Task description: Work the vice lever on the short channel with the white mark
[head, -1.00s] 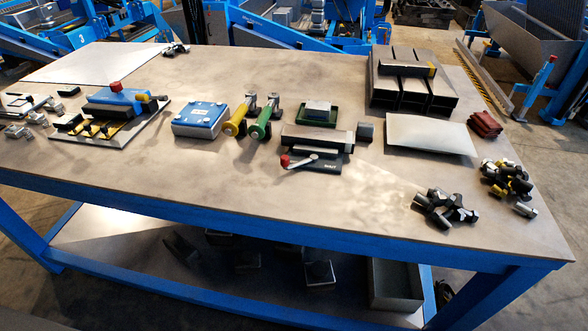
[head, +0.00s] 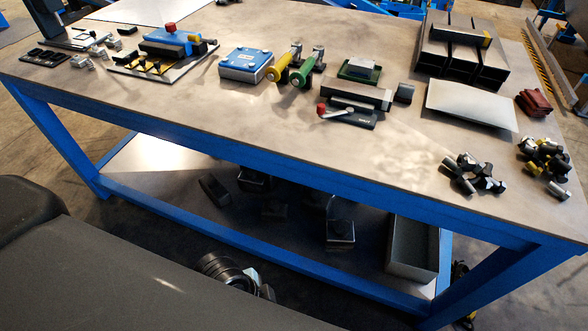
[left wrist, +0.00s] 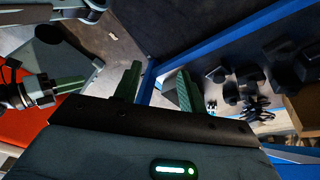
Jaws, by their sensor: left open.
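A short dark channel (head: 352,95) with a pale whitish mark near its right end lies at the middle of the table's front half. A small black vice (head: 360,118) sits just in front of it. The vice's pale lever (head: 338,112) has a red knob (head: 321,108) at its left end. Whether the jaws press on the channel cannot be told. My left gripper (left wrist: 157,88) is open and empty in the left wrist view, with the blue table frame behind its fingers. No gripper can be made out in the head view, and neither shows near the lever.
A blue box (head: 246,64), a yellow-handled clamp (head: 279,74) and a green-handled clamp (head: 303,78) stand left of the vice. A grey plate (head: 470,106) and black knobs (head: 470,170) lie right. The table's blue front rail (head: 300,165) is close. Bare tabletop lies before the vice.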

